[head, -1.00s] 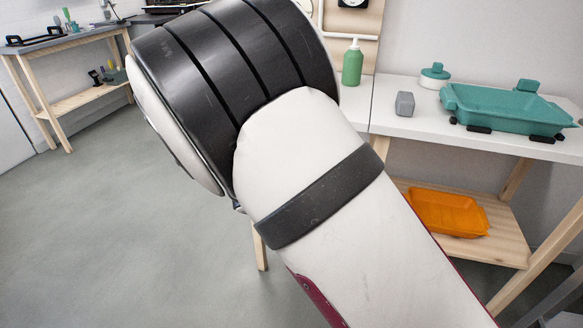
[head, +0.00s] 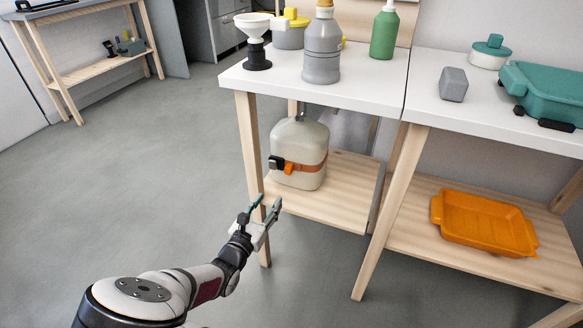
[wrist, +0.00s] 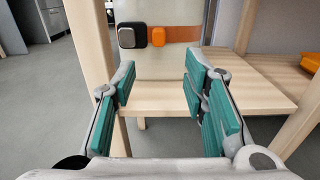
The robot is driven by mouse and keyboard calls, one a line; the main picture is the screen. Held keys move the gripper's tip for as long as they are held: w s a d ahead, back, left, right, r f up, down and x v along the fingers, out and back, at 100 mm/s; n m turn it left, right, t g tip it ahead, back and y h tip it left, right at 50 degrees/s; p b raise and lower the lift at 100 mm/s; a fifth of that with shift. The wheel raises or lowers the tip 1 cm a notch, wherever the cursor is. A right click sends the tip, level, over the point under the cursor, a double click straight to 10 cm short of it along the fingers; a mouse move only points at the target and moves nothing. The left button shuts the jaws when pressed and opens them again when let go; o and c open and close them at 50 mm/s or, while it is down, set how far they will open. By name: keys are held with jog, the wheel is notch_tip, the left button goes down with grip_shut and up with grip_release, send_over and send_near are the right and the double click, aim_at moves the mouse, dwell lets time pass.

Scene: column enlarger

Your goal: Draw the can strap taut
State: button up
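The can (head: 300,145) is a cream-grey jerrycan standing upright on the low wooden shelf. An orange strap (head: 308,168) runs around its lower half, with a black buckle (head: 275,162) and an orange tab (head: 289,167) on its front. In the wrist view the strap (wrist: 182,34), black buckle (wrist: 132,35) and orange tab (wrist: 158,36) show ahead, at the top. My gripper (head: 267,205) is in front of the shelf's near edge, below and short of the strap. Its teal-padded fingers (wrist: 158,88) are spread wide with nothing between them.
A wooden table leg (head: 250,150) stands just left of the can, and shows close to my left finger in the wrist view (wrist: 90,50). The white tabletop (head: 340,95) lies above the can. An orange tray (head: 485,222) sits on the right shelf. The floor at left is clear.

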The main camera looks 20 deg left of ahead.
aim_at(287, 171)
jog(key=w+b, duration=0.1)
jog(key=w, duration=0.3)
jog(key=w+d+b, duration=0.1)
jog(key=w, duration=0.4)
jog(key=w+b, duration=0.2)
jog(key=w, duration=0.3)
jog(key=shift+d, duration=0.3)
jog(key=shift+c, duration=0.2)
grip_shut()
